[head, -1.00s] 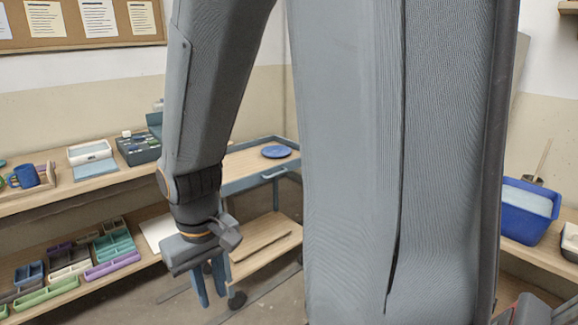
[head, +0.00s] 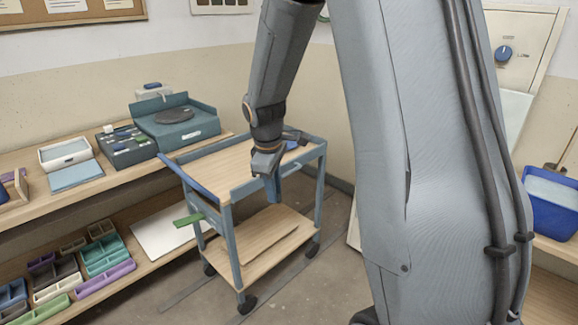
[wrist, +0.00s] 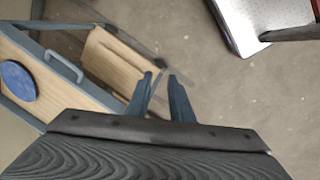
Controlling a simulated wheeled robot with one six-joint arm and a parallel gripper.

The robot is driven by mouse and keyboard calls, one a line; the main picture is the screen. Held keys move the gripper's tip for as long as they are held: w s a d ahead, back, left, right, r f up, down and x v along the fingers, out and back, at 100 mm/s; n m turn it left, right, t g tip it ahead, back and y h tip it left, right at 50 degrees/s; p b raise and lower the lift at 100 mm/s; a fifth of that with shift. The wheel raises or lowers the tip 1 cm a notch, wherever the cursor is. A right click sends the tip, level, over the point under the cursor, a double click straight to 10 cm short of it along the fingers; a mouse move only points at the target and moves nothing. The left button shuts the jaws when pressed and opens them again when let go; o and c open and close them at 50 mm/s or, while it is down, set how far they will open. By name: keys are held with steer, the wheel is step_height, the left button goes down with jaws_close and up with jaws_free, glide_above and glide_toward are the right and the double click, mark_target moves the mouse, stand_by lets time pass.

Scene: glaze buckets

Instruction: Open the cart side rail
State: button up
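The cart (head: 262,241) has a blue-grey frame, a wooden top and a wooden lower shelf. A blue-grey rail (head: 243,190) with a pull handle (head: 293,168) edges the near side; the handle also shows in the wrist view (wrist: 63,65). I cannot tell which part is the side rail. My gripper (head: 273,188) points down in front of the near edge, apart from the handle. In the wrist view its fingers (wrist: 160,82) are apart and empty.
A blue disc (wrist: 18,80) lies on the cart top, mostly hidden by my arm in the head view. Shelves (head: 120,180) with trays and boxes stand at left. A blue tub (head: 550,203) stands at right. The floor (head: 300,290) before the cart is clear.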

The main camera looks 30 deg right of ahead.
steer(key=w+d+f+n+t+h+p, duration=0.1)
steer(key=w+d+n, duration=0.3)
steer(key=w, duration=0.3)
steer(key=w+d+f+n+p, duration=0.1)
steer(key=w+d+n, duration=0.2)
steer(key=w, duration=0.4)
steer(key=n+h, duration=0.1)
steer(key=n, duration=0.4)
glide_toward(288, 172)
steer(key=shift+t, duration=0.4)
steer(key=shift+s+p+x, duration=0.15)
steer(key=shift+p+x, duration=0.4)
steer(key=shift+x, duration=1.4)
steer(key=shift+s+p+x, duration=0.1)
steer(key=shift+p+x, duration=0.45)
steer(key=shift+x, duration=1.35)
steer(key=shift+f, duration=0.1)
jaws_close()
